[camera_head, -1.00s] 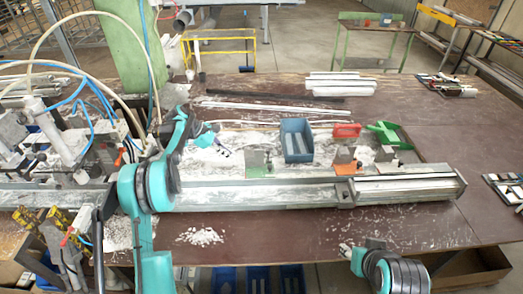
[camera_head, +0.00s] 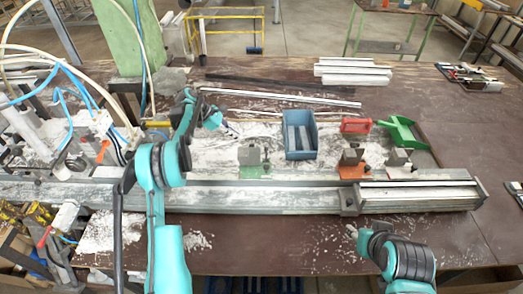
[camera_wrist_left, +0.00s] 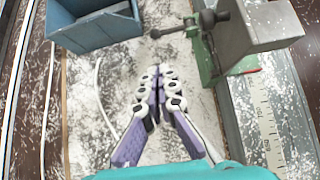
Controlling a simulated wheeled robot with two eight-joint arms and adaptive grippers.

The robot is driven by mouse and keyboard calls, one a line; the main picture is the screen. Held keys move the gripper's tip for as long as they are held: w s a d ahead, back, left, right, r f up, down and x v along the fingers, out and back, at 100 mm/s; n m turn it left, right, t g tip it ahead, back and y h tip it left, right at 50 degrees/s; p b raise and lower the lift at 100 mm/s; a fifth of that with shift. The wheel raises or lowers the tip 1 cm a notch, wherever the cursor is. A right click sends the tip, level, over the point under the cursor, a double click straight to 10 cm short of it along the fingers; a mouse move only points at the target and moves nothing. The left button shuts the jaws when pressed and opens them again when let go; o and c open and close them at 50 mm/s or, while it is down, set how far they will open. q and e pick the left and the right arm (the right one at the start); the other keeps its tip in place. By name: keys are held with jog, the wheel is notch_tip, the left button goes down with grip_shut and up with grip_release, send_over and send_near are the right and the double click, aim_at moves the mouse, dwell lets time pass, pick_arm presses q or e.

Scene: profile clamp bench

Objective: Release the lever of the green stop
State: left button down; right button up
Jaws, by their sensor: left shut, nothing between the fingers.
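The green stop (camera_head: 254,170) sits on the long grey rail, a grey block on its green base. In the left wrist view the green stop (camera_wrist_left: 206,50) is at the upper right, its dark lever with a round knob pointing left. My left gripper (camera_head: 232,132) is behind and left of the stop in the head view. In the wrist view my left gripper (camera_wrist_left: 160,76) is shut and empty, its fingertips below the lever knob in the picture, apart from it. My right gripper (camera_head: 352,231) is small at the lower right; its fingers are unclear.
A blue bin (camera_head: 299,137) stands just behind and right of the stop. An orange stop (camera_head: 352,168) is farther right on the rail, with a red holder (camera_head: 355,125) and a green scoop (camera_head: 403,132) behind. White chips litter the bench. Machinery with hoses fills the left.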

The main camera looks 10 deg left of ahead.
aim_at(266, 154)
pick_arm(q)
jog(key=f+b, duration=0.1)
jog(key=f, duration=0.1)
jog(key=f+b, duration=0.1)
jog(key=b, duration=0.1)
jog(key=f+b, duration=0.1)
jog(key=f, duration=0.1)
jog(key=shift+w+f+b, duration=0.25)
jog(key=shift+f+b, duration=0.05)
jog(key=shift+b, duration=0.1)
jog(key=shift+d, duration=0.1)
jog(key=b+x, duration=0.2)
jog(key=x, duration=0.7)
jog(key=shift+d+f, duration=0.2)
jog(key=shift+f, duration=0.1)
jog(key=d+r, duration=0.2)
jog(key=r, duration=0.1)
jog(key=shift+w+r, duration=0.2)
